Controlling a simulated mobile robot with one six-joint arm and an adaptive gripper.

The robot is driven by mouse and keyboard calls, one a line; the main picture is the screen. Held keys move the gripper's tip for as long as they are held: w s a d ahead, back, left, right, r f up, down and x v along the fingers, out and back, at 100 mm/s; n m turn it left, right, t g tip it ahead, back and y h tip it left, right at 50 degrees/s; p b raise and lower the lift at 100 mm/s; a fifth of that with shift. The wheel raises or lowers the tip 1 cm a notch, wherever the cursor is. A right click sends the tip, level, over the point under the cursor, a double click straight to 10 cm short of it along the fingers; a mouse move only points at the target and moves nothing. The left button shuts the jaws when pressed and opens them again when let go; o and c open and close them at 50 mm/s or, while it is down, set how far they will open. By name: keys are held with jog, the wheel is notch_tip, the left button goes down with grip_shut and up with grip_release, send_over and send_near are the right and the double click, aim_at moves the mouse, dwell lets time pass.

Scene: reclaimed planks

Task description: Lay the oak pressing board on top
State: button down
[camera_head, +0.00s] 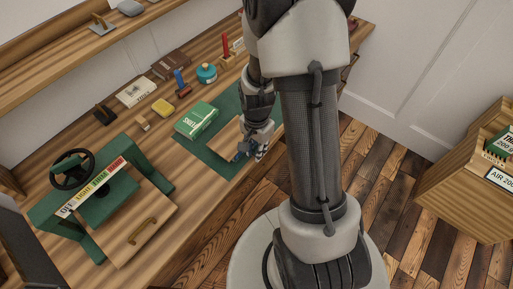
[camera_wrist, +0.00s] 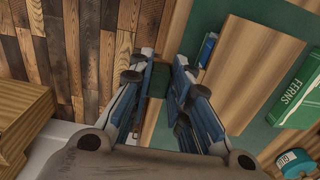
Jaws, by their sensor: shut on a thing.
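The oak pressing board (camera_head: 226,137) is a pale wooden slab over the green mat on the workbench. It also shows in the wrist view (camera_wrist: 270,65), to the right of the fingers. A small blue and white thing (camera_wrist: 207,48) shows at the board's left edge.
A green book (camera_head: 196,120) lies beside the board. A green-framed press (camera_head: 103,190) with a black handwheel stands at the bench's left. A teal jar (camera_head: 207,73), a yellow block (camera_head: 163,107) and other small items line the back. A wooden crate (camera_head: 462,195) stands right.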

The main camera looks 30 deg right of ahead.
jog(key=shift+f+b, duration=0.4)
jog(key=shift+f, duration=0.15)
dwell(0.4)
jog(key=c, duration=1.4)
grip_release()
jog(key=shift+r, duration=0.1)
notch_tip(320, 180, up, 12)
jog(key=s+a+r+n+t, duration=0.1)
jog(key=s+a+r+n, duration=0.2)
jog(key=s+r+n, duration=0.1)
jog(key=s+a+r+n+t, duration=0.2)
jog(key=s+a+r+n, duration=0.2)
jog(key=s+r+n, duration=0.1)
jog(key=s+a+r+n+t, duration=0.1)
jog(key=s+a+r+n, duration=0.2)
jog(key=r, duration=0.4)
jog(key=shift+s+a+r+n+t, duration=0.1)
jog(key=shift+s+a+n+t, duration=0.1)
jog(key=shift+s+n, duration=0.25)
jog(key=shift+s+a+n+t, duration=0.15)
jog(key=shift+s+n, duration=0.2)
jog(key=shift+n, duration=0.2)
